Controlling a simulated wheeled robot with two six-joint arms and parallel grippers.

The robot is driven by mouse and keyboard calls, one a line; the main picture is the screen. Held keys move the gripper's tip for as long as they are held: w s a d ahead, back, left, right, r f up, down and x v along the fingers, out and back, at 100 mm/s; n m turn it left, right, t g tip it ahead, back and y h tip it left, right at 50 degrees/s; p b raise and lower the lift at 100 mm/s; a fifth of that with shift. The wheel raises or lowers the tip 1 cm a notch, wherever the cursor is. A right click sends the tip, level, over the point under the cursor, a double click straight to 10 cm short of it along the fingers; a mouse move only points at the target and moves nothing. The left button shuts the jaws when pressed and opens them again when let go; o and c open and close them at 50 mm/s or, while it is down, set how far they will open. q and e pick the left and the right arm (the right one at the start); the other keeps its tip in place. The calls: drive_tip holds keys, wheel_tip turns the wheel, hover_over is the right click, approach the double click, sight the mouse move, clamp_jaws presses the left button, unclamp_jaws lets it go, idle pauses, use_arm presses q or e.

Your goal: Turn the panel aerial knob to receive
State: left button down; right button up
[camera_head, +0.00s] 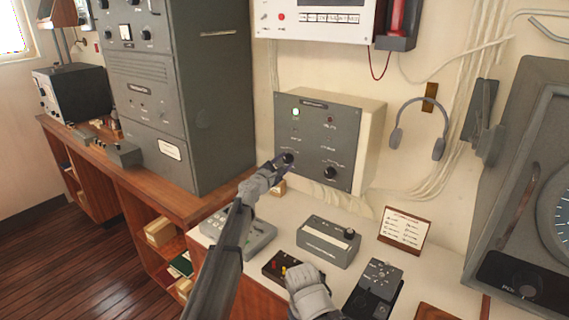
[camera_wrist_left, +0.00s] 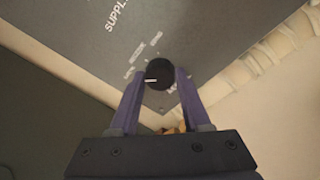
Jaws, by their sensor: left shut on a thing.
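The grey panel (camera_head: 312,135) is on the front of a cream wall box, with a green lit lamp, a dark red lamp and two black knobs. My left gripper (camera_head: 282,162) is shut on its lower left knob (camera_head: 289,157). In the left wrist view, the purple fingers (camera_wrist_left: 160,88) flank this round black knob (camera_wrist_left: 159,71). Its white pointer line points left in that view, near the lowest of several small labels too blurred to read surely. The lower right knob (camera_head: 331,172) is free. My right gripper (camera_head: 308,290) is low over the desk; its fingers are hidden.
A grey box with a knob (camera_head: 328,240), a small dark box with coloured buttons (camera_head: 290,268) and a black device (camera_head: 373,288) stand on the desk. A framed card (camera_head: 404,230) stands behind. A headset (camera_head: 420,128) hangs to the right of the panel.

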use_arm(q)
drive_tip(key=shift+m, duration=0.3)
drive_tip(key=m+b, duration=0.1)
drive_tip(key=m, duration=0.2)
drive_tip(key=shift+f+m, duration=0.15)
drive_tip(key=shift+m, duration=0.25)
drive_tip(key=shift+m+h+b, duration=0.5)
drive_tip(key=shift+m, duration=1.7)
drive_tip(key=shift+c, duration=1.8)
unclamp_jaws()
drive_tip(key=shift+s+a, duration=0.1)
